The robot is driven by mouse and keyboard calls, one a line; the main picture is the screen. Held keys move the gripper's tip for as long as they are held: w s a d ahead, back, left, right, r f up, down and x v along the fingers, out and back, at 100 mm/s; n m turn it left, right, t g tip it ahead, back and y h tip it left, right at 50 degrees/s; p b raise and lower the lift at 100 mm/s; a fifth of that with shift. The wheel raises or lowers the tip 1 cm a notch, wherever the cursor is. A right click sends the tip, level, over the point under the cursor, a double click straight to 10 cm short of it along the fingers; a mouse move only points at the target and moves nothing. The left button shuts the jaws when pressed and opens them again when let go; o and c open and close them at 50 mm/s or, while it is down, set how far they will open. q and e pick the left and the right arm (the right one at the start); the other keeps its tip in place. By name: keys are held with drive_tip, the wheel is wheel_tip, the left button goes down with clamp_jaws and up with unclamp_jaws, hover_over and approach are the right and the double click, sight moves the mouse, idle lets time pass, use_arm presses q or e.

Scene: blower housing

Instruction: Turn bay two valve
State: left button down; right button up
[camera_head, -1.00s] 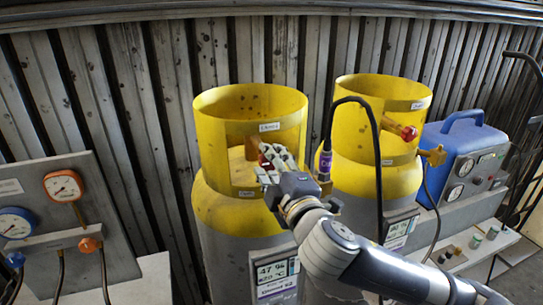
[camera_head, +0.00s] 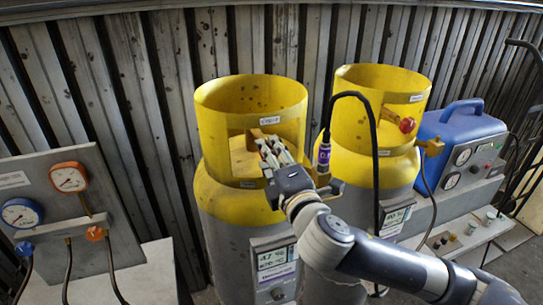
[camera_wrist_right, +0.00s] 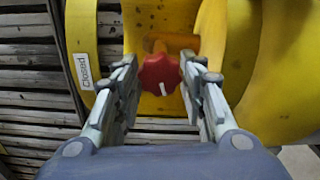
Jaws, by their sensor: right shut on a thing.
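The left yellow-topped cylinder (camera_head: 222,195) stands upright, with a yellow collar around its valve. In the right wrist view the red valve knob (camera_wrist_right: 160,71), with a white mark pointing down, sits between the fingers of my right gripper (camera_wrist_right: 160,84). The gripper is shut on it. A "Closed" label (camera_wrist_right: 88,66) is on the collar at left. In the head view my right gripper (camera_head: 268,146) reaches into the collar opening and hides the knob, while part of the brass valve (camera_head: 262,134) shows. My left gripper is not in view.
A second yellow-topped cylinder (camera_head: 350,172) with its own red knob (camera_head: 407,125) stands at right. A black hose (camera_head: 374,130) arches between the cylinders, close to my right arm. A blue machine (camera_head: 465,145) is at far right and a gauge panel (camera_head: 40,228) at left.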

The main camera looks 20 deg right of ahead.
drive_tip(key=shift+r, duration=0.1)
drive_tip(key=o, duration=1)
drive_tip(key=shift+o, duration=0.3)
drive_tip(key=shift+w, duration=0.1)
